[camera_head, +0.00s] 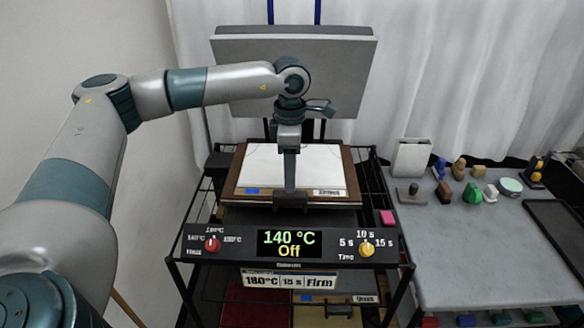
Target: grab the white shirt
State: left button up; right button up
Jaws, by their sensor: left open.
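A flat white piece of cloth or sheet (325,166), which looks like the white shirt, lies on a brown-edged board (353,178) on the press stand. A small blue tag and a printed label show along its front edge. My left gripper (290,198) points down over the middle front of the white sheet and hides part of it. It is open, with nothing seen between its fingers. I cannot tell whether it touches the sheet. My right gripper is out of view.
The raised grey press plate (300,75) stands behind. The control panel (290,244) in front reads 140 °C, Off. A grey side table (480,250) at the right holds several small coloured objects and a dark tray (556,226).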

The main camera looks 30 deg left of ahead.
pick_arm(q)
jog(key=shift+f, duration=0.65)
jog(key=shift+s+f+p, duration=0.1)
jog(key=shift+f+p, duration=0.1)
jog(key=shift+p, duration=0.25)
jog(key=f, duration=0.1)
jog(key=f+p, duration=0.2)
jog(key=shift+s+d+f, duration=0.15)
jog(key=shift+s+f, duration=0.1)
jog(key=shift+f, duration=0.65)
jog(key=shift+r, duration=0.1)
grip_shut()
